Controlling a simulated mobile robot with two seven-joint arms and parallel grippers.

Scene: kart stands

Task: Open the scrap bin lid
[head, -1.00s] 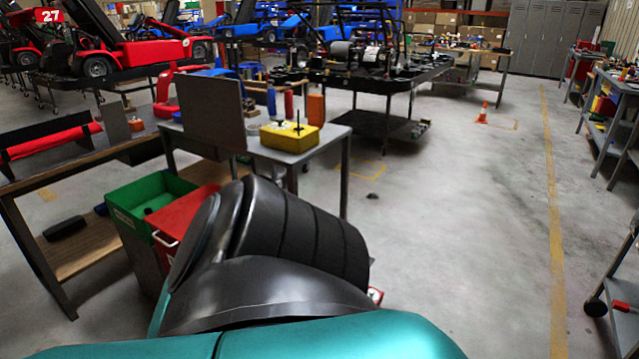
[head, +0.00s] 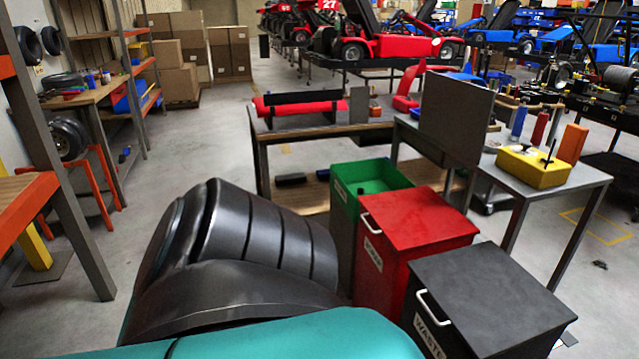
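A red bin (head: 414,222) stands in the middle right of the head view. Its flat red lid is shut and a white handle (head: 371,224) sits at its front left edge. The label on its front is too small to read, so I cannot confirm that it is the scrap bin. A green bin (head: 345,212) stands behind it, open at the top. A black bin (head: 484,290) stands in front of it, lid shut, with a white handle and a label reading WASTE. Neither of my grippers shows.
A workbench with a grey panel (head: 455,118) and a yellow box (head: 533,166) stands behind the bins. A wooden bench with a red roll (head: 300,103) is further back. Orange-framed shelving (head: 28,190) stands at the left. Floor (head: 190,140) is clear between shelving and benches.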

